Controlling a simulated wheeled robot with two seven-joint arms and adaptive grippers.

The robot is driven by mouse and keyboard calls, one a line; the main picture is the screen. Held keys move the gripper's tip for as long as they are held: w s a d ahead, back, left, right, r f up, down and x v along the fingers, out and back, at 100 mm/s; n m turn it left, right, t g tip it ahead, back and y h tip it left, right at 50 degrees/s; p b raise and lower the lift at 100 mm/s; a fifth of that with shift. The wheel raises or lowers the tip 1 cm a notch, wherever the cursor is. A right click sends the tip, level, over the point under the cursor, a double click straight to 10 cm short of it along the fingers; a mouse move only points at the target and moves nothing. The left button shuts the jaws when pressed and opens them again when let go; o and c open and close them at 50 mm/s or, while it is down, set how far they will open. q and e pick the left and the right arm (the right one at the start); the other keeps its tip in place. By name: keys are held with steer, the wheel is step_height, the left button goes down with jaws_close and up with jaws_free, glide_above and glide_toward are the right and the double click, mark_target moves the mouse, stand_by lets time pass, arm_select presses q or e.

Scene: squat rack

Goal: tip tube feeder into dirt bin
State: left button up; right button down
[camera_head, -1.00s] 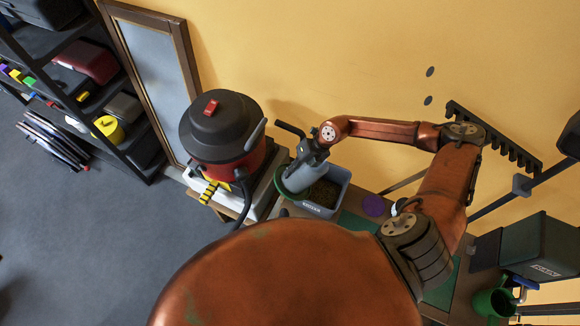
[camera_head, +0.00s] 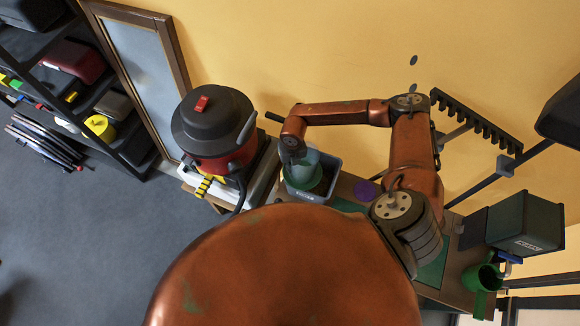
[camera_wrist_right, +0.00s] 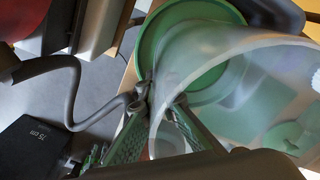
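The tube feeder (camera_head: 300,168) is a translucent tube with green parts. In the head view it is tilted over the grey dirt bin (camera_head: 309,196). In the right wrist view the clear tube (camera_wrist_right: 240,60) fills the right side, with a round green part (camera_wrist_right: 190,30) behind it. My right gripper (camera_wrist_right: 162,95) has its two green-padded fingers at the tube's wall and appears shut on it. In the head view the right arm reaches over the bin and mostly hides this gripper (camera_head: 294,150). Dark contents show inside the bin. My left gripper is not in view.
A red and black vacuum (camera_head: 212,130) stands just left of the bin, its hose (camera_wrist_right: 75,75) near my gripper in the wrist view. A purple disc (camera_head: 364,190) lies right of the bin. A black rack (camera_head: 475,122) and dark box (camera_head: 525,222) are farther right.

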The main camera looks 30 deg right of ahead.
steer(key=shift+r, duration=0.2)
steer(key=shift+r, duration=1.4)
